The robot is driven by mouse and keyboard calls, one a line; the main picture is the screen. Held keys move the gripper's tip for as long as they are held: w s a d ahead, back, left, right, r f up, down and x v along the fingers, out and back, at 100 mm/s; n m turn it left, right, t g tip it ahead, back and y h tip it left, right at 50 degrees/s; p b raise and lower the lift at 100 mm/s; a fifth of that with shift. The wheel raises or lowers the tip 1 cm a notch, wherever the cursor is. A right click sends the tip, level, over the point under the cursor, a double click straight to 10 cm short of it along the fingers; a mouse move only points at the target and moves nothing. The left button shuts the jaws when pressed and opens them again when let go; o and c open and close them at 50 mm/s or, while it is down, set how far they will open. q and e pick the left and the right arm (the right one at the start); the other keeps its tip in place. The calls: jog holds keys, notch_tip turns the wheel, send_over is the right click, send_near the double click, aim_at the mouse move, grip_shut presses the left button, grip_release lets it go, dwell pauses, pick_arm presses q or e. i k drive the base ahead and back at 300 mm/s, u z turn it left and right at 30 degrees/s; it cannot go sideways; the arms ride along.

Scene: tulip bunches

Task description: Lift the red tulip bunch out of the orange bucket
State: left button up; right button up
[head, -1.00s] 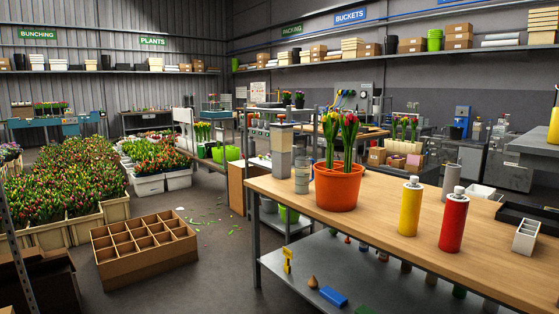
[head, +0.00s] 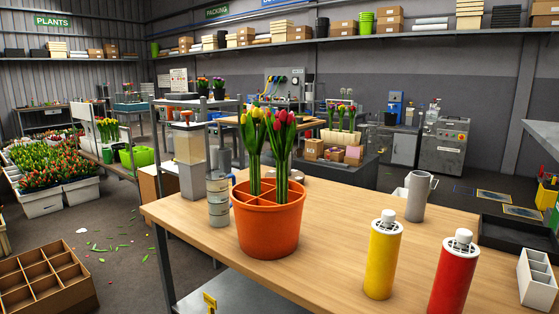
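The orange bucket (head: 268,232) stands upright near the left end of the wooden table, with dividers inside its rim. The red tulip bunch (head: 281,128) stands upright in it on the right side, its green stems going down into the bucket. A yellow tulip bunch (head: 253,124) stands beside it on the left, also in the bucket. The lower stem ends are hidden by the bucket wall. Neither of my grippers shows in the head view.
A grey canister (head: 218,203) stands left of the bucket.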

aim_at(282, 127)
jog(key=i, duration=0.85)
jog(key=u, duration=0.65)
